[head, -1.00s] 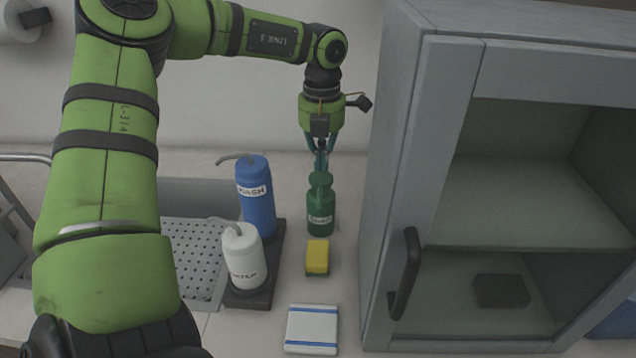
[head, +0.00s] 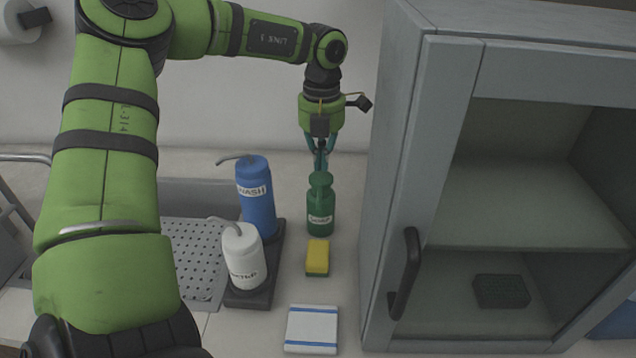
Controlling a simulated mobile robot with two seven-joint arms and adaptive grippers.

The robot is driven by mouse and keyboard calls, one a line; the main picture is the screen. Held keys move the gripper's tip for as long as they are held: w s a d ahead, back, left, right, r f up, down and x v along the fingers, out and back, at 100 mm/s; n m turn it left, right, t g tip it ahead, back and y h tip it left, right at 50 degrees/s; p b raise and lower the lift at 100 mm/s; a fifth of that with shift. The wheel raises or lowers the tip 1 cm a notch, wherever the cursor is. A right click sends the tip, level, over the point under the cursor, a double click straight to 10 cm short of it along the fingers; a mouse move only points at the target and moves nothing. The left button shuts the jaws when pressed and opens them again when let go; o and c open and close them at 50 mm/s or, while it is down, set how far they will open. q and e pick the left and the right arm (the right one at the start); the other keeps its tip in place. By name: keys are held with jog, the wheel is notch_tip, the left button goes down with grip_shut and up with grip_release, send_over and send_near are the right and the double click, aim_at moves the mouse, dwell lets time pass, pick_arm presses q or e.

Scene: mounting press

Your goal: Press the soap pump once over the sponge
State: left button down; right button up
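The green soap pump bottle (head: 320,212) stands upright on the counter, just behind the yellow sponge (head: 317,256). The sponge lies flat and has a darker underside. My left gripper (head: 321,166) points straight down directly above the bottle, its fingers close together at the top of the pump. I cannot tell whether the fingertips touch the pump head or whether anything is between them. My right gripper is not in the head view.
A blue bottle (head: 257,205) and a white bottle (head: 243,262) with bent spouts stand on a dark tray (head: 262,291) to the left. A white-and-blue cloth (head: 311,330) lies in front. A grey open cabinet (head: 393,180) stands close on the right. A perforated sink drainer (head: 195,255) is at left.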

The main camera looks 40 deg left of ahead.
aim_at(321, 177)
pick_arm(q)
jog(key=shift+f, duration=0.15)
jog(key=shift+f+b, duration=1.65)
jog(key=shift+r, duration=0.25)
jog(key=shift+r+p, duration=0.95)
jog(key=shift+r, duration=0.6)
notch_tip(321, 177, up, 6)
jog(key=p, duration=0.3)
jog(key=shift+p, duration=0.4)
